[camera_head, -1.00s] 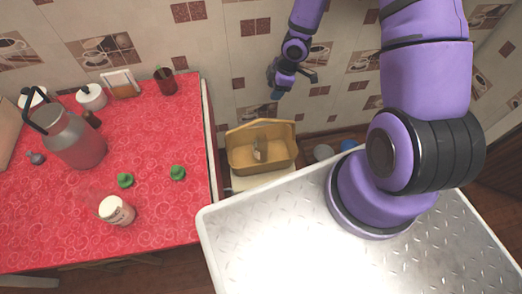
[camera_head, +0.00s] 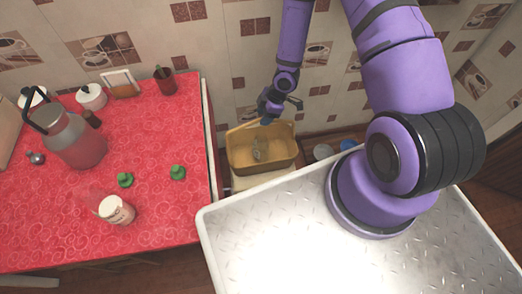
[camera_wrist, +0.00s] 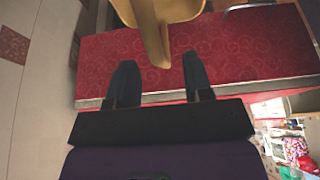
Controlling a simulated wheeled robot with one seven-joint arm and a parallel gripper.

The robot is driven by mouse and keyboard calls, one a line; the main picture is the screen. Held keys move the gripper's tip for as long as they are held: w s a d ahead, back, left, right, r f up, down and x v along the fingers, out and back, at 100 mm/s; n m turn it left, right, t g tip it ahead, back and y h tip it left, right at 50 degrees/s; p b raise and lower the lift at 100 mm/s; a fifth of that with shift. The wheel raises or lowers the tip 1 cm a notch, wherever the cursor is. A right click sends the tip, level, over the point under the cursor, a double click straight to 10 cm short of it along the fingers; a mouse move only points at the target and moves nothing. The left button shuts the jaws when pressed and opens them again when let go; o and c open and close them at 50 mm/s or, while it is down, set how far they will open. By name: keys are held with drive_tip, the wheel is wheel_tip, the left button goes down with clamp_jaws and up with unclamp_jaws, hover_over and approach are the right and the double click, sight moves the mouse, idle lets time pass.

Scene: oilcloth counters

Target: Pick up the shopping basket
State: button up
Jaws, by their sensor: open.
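The shopping basket (camera_head: 240,158) is a yellow-brown open tub against the tiled wall, right of the red counter. Something pale lies inside it. My gripper (camera_head: 283,106) is just above the basket's back rim, open and empty. In the wrist view the two dark fingers of my gripper (camera_wrist: 160,64) are spread apart. A yellow-brown part of the basket (camera_wrist: 158,30) reaches down from the top edge toward the gap between them. I cannot tell whether it touches them.
The red oilcloth counter (camera_head: 140,215) at left holds a large metal can (camera_head: 75,140), a white jar (camera_head: 116,210) and green pieces (camera_head: 177,172). A pale stool (camera_head: 245,182) is under the basket. Small tubs (camera_head: 322,152) stand right of it.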

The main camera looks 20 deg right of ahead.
drive_tip(key=x, duration=0.5)
drive_tip(key=shift+w+d, duration=0.1)
drive_tip(key=shift+w, duration=0.1)
drive_tip(key=shift+r, duration=0.1)
clamp_jaws()
